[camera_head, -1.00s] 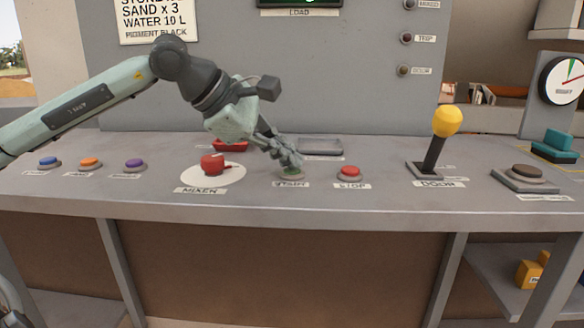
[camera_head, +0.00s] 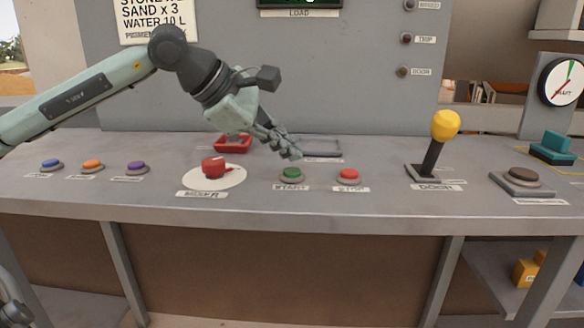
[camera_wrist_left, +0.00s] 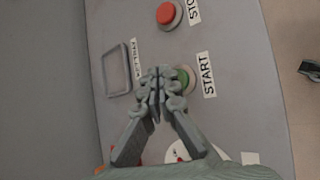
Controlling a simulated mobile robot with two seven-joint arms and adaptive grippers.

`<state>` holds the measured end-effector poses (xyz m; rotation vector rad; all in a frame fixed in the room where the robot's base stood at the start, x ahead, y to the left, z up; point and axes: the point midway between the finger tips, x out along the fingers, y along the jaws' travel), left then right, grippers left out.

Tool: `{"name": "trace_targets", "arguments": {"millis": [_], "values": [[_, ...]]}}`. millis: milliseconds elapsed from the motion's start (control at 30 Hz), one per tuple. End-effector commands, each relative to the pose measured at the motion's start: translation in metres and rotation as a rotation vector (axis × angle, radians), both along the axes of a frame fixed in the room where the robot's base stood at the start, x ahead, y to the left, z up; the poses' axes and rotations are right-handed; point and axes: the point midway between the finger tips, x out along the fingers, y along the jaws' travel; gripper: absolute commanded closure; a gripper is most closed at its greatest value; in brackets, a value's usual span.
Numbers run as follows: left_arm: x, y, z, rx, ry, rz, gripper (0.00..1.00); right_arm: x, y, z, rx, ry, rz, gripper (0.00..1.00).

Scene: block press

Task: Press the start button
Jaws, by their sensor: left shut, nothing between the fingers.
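The green start button (camera_head: 291,174) sits in a grey ring on the console, with a START label in front of it. It also shows in the left wrist view (camera_wrist_left: 183,77), partly hidden behind the fingers. My left gripper (camera_head: 292,153) is shut and empty. Its fingertips are just above and behind the button in the head view, apart from it. The gripper (camera_wrist_left: 160,78) also shows shut in the left wrist view.
The red stop button (camera_head: 348,176) is just right of start. The red mixer knob (camera_head: 214,167) is to the left, and the yellow-topped door lever (camera_head: 445,124) farther right. An empty grey tray frame (camera_head: 322,148) lies behind the buttons.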

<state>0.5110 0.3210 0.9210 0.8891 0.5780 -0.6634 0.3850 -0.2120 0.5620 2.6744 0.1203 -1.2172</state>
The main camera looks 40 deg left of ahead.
Motion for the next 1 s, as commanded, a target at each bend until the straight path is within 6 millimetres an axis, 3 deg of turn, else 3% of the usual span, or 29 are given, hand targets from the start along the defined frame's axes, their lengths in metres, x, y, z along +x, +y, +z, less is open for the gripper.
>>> {"name": "trace_targets", "arguments": {"millis": [400, 1000], "values": [[0.0, 0.0, 0.045, 0.001, 0.0, 0.001, 1.0, 0.0, 0.0, 0.043, 0.0, 0.0, 0.0, 0.68], [0.0, 0.0, 0.046, 0.0, 0.0, 0.0, 1.0, 0.0, 0.0, 0.043, 0.0, 0.0, 0.0, 0.68]]}}
